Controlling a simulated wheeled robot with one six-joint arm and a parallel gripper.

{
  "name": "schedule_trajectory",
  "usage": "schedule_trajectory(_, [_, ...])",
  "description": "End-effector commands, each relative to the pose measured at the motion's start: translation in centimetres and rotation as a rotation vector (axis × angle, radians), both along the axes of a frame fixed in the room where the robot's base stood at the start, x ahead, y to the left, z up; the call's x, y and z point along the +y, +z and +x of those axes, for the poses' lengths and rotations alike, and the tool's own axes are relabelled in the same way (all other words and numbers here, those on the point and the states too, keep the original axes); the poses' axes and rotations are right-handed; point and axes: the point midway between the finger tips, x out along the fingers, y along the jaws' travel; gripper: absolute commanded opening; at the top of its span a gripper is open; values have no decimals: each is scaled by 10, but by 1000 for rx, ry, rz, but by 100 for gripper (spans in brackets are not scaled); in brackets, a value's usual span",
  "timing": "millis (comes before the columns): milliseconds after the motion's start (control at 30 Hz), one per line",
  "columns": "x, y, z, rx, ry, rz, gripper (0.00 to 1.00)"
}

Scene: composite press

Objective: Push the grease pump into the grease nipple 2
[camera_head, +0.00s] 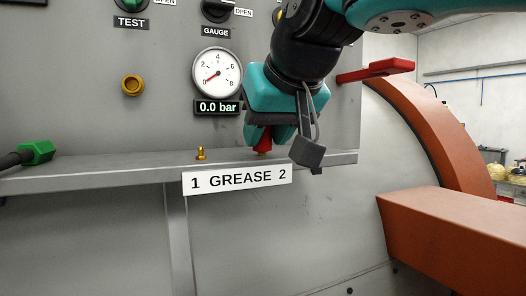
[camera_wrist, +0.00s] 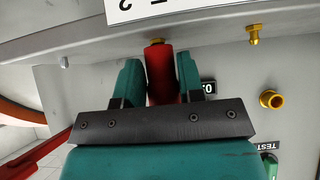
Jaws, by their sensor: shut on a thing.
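My gripper (camera_head: 264,136) is shut on the red grease pump (camera_head: 263,144), which is mostly hidden by the fingers and wrist in the head view. In the wrist view the pump (camera_wrist: 160,78) stands between my two teal fingers (camera_wrist: 160,66). Its far end meets the brass grease nipple 2 (camera_wrist: 156,41), of which only a little shows. In the head view the pump points down at the ledge above the "2" on the label (camera_head: 237,179). I cannot tell how far it is pressed on. Brass grease nipple 1 (camera_head: 200,154) stands bare to the left.
The pressure gauge (camera_head: 217,73) and its display (camera_head: 217,107) reading 0.0 bar are close behind my gripper. A brass fitting (camera_head: 132,85) sticks out of the panel. A green-ended hose (camera_head: 36,152) lies left on the ledge (camera_head: 110,177). A red handle (camera_head: 376,70) is at right.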

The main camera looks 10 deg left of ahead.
Motion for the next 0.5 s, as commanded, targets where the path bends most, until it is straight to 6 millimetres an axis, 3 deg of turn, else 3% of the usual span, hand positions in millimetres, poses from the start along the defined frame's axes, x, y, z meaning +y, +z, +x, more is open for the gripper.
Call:
schedule_trajectory(200, [0,-2,0,1,0,-1,13])
schedule_trajectory(233, [0,-2,0,1,0,-1,40])
schedule_trajectory(333, [0,-2,0,1,0,-1,63])
schedule_trajectory(500, [0,-2,0,1,0,-1,65])
